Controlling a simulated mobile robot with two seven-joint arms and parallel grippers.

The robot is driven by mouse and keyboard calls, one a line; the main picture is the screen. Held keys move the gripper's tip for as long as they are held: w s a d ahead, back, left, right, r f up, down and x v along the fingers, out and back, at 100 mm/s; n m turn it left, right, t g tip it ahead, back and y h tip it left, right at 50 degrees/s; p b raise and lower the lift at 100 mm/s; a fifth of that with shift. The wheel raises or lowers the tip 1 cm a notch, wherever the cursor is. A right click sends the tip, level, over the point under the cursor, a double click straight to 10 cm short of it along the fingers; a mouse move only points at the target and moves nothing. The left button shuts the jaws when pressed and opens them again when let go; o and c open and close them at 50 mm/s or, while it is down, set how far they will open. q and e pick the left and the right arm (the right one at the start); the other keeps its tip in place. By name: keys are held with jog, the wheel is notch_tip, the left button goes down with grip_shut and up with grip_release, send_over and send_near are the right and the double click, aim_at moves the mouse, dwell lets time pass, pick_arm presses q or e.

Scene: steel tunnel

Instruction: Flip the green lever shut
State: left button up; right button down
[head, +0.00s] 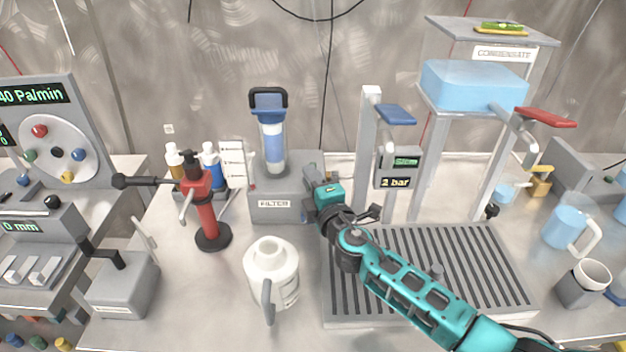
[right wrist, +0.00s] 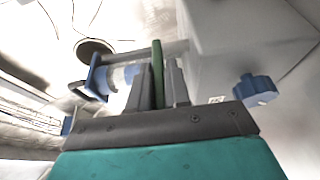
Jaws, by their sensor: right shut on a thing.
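The green lever (right wrist: 157,72) shows in the right wrist view as a narrow green bar standing between the two fingers. My right gripper (right wrist: 160,85) is shut on it, with one finger on each side. In the head view my right gripper (head: 312,174) is at the right side of the grey filter box (head: 273,204). There its fingertips are hard to make out, and I cannot pick out the lever. The filter's clear and blue cylinder (head: 272,145) stands upright on the box, and it shows in the right wrist view (right wrist: 122,76). My left gripper is not in view.
A white jug (head: 271,270) stands in front of the filter box. A red lever press (head: 205,205) is left of it. A grated tray (head: 440,265) lies under my right arm. A post with a blue lever (head: 396,114) stands right of the gripper. A blue knob (right wrist: 255,90) is near the right finger.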

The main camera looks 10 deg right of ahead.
jog(key=shift+w+a+f+m+h+b, duration=0.1)
jog(key=shift+a+m+h+b, duration=0.15)
jog(key=shift+m+h, duration=0.25)
jog(key=shift+a+f+m+h+b, duration=0.1)
jog(key=shift+m+h+b, duration=0.15)
jog(key=shift+h, duration=0.35)
jog(key=shift+w+a+r+m+h+b, duration=0.15)
jog(key=shift+m+h+b, duration=0.3)
jog(key=shift+h, duration=0.45)
jog(key=c, duration=1.2)
grip_release()
jog(key=shift+o, duration=0.2)
jog(key=shift+r, duration=0.1)
